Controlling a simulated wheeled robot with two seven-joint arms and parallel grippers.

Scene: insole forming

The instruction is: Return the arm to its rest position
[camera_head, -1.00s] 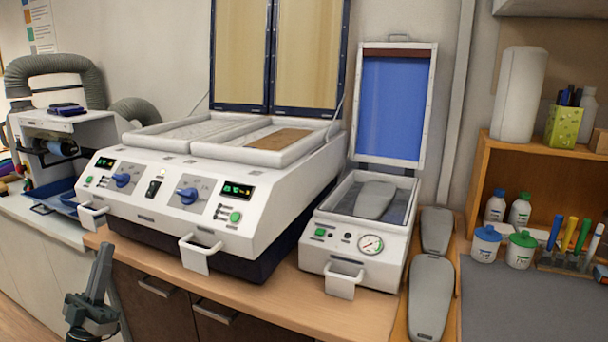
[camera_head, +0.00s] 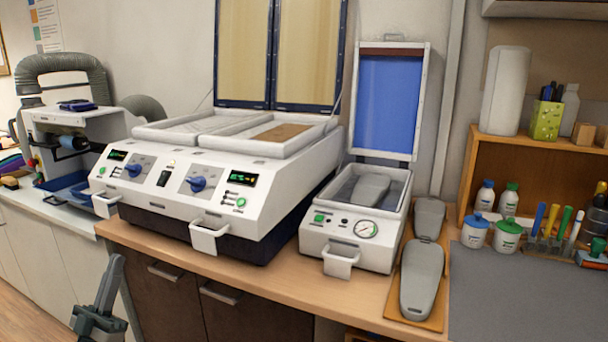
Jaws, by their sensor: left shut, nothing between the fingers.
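My left gripper (camera_head: 114,268) is at the lower left of the head view, in front of the counter's front edge. Its fingers are together, pointing up, with nothing between them. It is apart from the large white heating machine (camera_head: 160,185) and touches nothing that I can see. My right gripper is out of view.
The heating machine's two lids stand open, with a brown sheet (camera_head: 281,132) in its right tray. A smaller press (camera_head: 345,248) has its blue lid (camera_head: 388,105) up and a grey form (camera_head: 370,188) inside. Two grey forms (camera_head: 419,280) lie beside it. A grey mat (camera_head: 520,300) is clear at the right.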

